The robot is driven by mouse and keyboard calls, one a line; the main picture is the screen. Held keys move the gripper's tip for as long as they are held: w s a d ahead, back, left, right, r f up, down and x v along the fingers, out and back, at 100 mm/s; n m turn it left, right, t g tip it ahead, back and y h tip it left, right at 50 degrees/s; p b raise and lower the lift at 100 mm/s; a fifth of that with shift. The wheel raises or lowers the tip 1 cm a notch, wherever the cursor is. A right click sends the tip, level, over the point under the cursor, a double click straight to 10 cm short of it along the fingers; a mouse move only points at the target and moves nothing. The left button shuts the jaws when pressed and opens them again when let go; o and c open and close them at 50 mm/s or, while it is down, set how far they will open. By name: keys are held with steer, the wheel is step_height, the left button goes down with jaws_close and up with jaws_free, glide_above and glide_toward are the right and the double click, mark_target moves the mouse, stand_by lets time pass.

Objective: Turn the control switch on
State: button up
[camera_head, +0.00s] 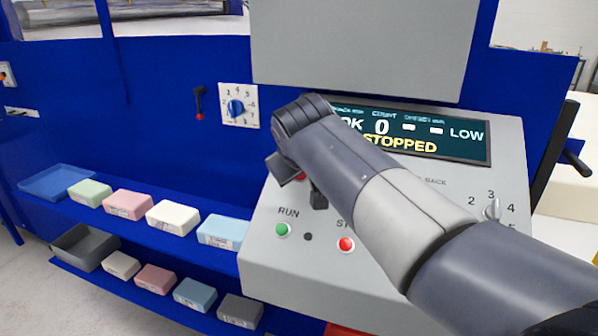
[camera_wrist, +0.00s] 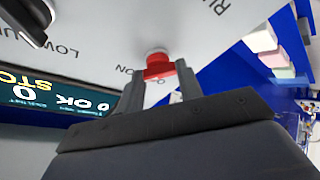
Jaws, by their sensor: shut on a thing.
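The control panel (camera_head: 330,270) is a light grey sloped box with a display reading STOPPED. A red switch knob (camera_wrist: 157,66) stands out from the panel near lettering that looks like ON in the wrist view. My gripper (camera_wrist: 158,78) has one finger on each side of it and is shut on it. In the head view my arm covers most of the switch, and only a bit of red (camera_head: 300,177) shows beside my gripper (camera_head: 294,174). The exact turn of the switch is hard to tell.
A numbered dial (camera_head: 491,210) is at the right. Coloured foam blocks (camera_head: 172,217) lie on blue shelves at the left.

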stand_by(0.4)
steer(key=o, duration=1)
steer(key=v, duration=1)
steer(key=shift+s+a+r, duration=0.15)
steer(key=shift+s+r, duration=0.1)
steer(key=shift+s, duration=0.1)
steer(key=x, duration=1)
steer(key=shift+w+f, duration=0.25)
